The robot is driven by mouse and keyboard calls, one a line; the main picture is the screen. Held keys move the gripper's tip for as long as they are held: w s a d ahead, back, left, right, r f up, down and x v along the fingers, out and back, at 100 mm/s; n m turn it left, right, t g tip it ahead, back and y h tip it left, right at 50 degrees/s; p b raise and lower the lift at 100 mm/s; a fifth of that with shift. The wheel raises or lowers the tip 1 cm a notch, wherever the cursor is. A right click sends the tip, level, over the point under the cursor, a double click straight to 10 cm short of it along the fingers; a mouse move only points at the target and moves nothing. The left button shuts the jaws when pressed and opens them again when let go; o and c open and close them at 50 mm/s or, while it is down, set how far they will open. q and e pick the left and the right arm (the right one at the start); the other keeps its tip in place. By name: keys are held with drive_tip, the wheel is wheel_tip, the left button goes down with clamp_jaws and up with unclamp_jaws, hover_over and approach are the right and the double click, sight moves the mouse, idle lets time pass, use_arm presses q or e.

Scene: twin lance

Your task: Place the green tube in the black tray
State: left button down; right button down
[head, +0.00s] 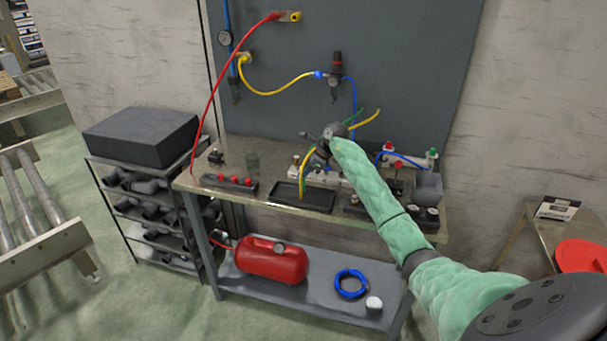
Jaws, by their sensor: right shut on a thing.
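A thin green tube (357,115) shows curving up to the right behind my right gripper (314,143), beside a yellow tube (368,124). My right gripper is above the workbench, behind and slightly right of the black tray (285,193). It is shut on what looks like the green tube, but the contact is small and partly hidden by the gripper. A yellow length with green beside it bends down from the gripper to the tray; I cannot tell whether it touches the tray. My left gripper is not in view.
The workbench (262,178) also holds a dark block with red knobs (229,181), a grey bin (428,187) and fittings. A red air tank (271,261) and a blue coil (350,284) lie on the lower shelf. A rack with a black case (142,136) stands left.

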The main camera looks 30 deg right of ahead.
drive_tip(key=c, duration=1.6)
unclamp_jaws()
drive_tip(key=shift+o, duration=0.2)
drive_tip(key=shift+r, duration=0.2)
